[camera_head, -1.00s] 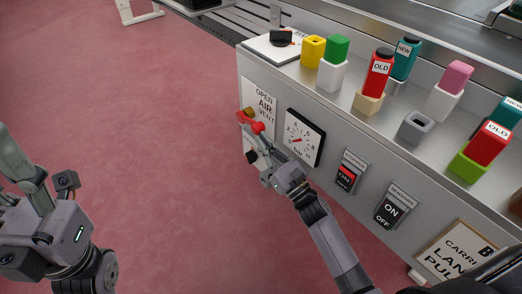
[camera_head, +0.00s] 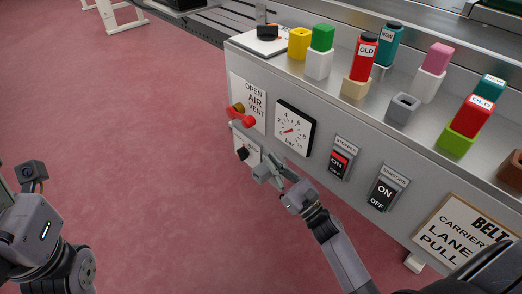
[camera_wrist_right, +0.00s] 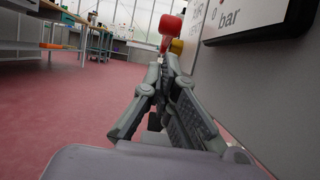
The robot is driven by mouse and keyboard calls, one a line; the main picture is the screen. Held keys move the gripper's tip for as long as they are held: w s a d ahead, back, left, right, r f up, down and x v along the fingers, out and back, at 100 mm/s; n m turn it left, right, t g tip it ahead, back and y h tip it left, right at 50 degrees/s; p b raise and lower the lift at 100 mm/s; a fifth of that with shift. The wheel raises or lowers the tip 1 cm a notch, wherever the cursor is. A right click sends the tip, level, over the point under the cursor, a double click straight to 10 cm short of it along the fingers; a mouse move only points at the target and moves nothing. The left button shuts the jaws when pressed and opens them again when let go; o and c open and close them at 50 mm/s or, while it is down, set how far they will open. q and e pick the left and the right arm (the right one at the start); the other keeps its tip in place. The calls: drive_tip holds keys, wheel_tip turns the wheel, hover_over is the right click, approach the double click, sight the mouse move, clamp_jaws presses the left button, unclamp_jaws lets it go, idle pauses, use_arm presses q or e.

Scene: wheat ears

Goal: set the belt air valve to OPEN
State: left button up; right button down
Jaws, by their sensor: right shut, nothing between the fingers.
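The air valve has a red handle (camera_head: 249,121) and a brass-coloured body (camera_head: 238,107). It sits on the grey panel at a white plate (camera_head: 257,95) lettered OPEN, AIR and VENT. The handle lies slanted across the plate's lower part; I cannot tell its exact setting. In the right wrist view the red handle (camera_wrist_right: 170,25) is beyond the fingertips. My right gripper (camera_head: 262,167) is shut and empty, below and right of the handle and apart from it. My left gripper's body (camera_head: 35,222) is at the left edge; its fingers are out of view.
Right of the valve are a pressure gauge (camera_head: 295,128), a stopper switch (camera_head: 339,160) and a sensors switch (camera_head: 384,190). A small black knob (camera_head: 242,153) sits below the valve. Coloured blocks and bottles stand on the ledge above.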

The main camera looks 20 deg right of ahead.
drive_tip(key=shift+r+p+v, duration=0.15)
drive_tip(key=shift+p+v, duration=0.05)
drive_tip(key=shift+v, duration=0.95)
drive_tip(key=shift+r+p+v, duration=0.1)
drive_tip(key=shift+p+v, duration=0.05)
drive_tip(key=shift+v, duration=1.05)
drive_tip(key=shift+s, duration=0.1)
